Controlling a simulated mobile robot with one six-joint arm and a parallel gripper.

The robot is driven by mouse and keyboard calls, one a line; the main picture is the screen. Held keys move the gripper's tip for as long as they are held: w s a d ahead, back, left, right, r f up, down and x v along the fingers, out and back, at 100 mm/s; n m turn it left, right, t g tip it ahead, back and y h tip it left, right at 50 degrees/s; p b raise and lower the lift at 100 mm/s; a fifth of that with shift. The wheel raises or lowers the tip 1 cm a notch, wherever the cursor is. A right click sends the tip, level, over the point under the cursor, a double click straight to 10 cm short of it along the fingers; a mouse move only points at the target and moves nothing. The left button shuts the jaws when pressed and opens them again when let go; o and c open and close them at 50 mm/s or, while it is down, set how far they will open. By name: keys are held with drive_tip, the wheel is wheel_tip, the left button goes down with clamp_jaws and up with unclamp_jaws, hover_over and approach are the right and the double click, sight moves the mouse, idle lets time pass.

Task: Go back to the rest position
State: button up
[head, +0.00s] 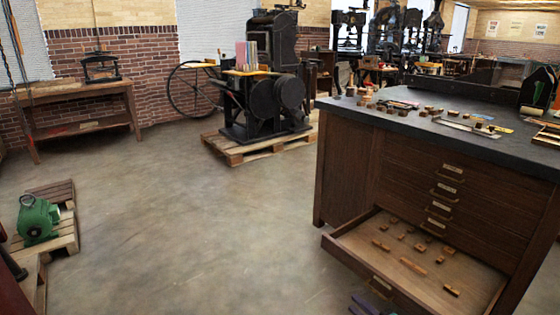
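A dark wooden cabinet (345,185) with a dark stone-like top stands at the right. Its low drawer (345,252) is pulled out, with several small wooden blocks lying inside. The drawers above it are shut.
A black press (268,95) stands on a wooden pallet (235,150) at the back middle. A green motor (38,218) sits on a pallet at the left. A wooden bench (75,98) with a small press stands by the brick wall. The middle floor is clear.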

drive_tip(key=s+a+r+n+g+y+p, duration=0.1)
drive_tip(key=s+a+n+g+p, duration=0.2)
drive_tip(key=a, duration=0.4)
drive_tip(key=s+a+n+g+y+p, duration=0.1)
drive_tip(key=s+a+n+g+p, duration=0.1)
drive_tip(key=a+p, duration=0.4)
drive_tip(key=s+a+f+n+g+p, duration=0.2)
drive_tip(key=s+a+n+g+p, duration=0.2)
drive_tip(key=s+a+g+p, duration=0.5)
drive_tip(key=s+d+f+n+g+h+p, duration=0.1)
drive_tip(key=s+n+g+h, duration=0.1)
drive_tip(key=s, duration=0.6)
drive_tip(key=s+d+f+n+g+h+p, duration=0.1)
drive_tip(key=s+n+g+h+p, duration=0.15)
drive_tip(key=s, duration=0.45)
drive_tip(key=s+d+f+n+g+h, duration=0.1)
drive_tip(key=s+d+h, duration=0.4)
drive_tip(key=d, duration=0.5)
drive_tip(key=shift+s+d+f+b, duration=0.15)
drive_tip(key=shift+d+f+b, duration=0.1)
drive_tip(key=shift+d+b, duration=0.15)
drive_tip(key=shift+s+h, duration=0.1)
drive_tip(key=shift+h, duration=0.15)
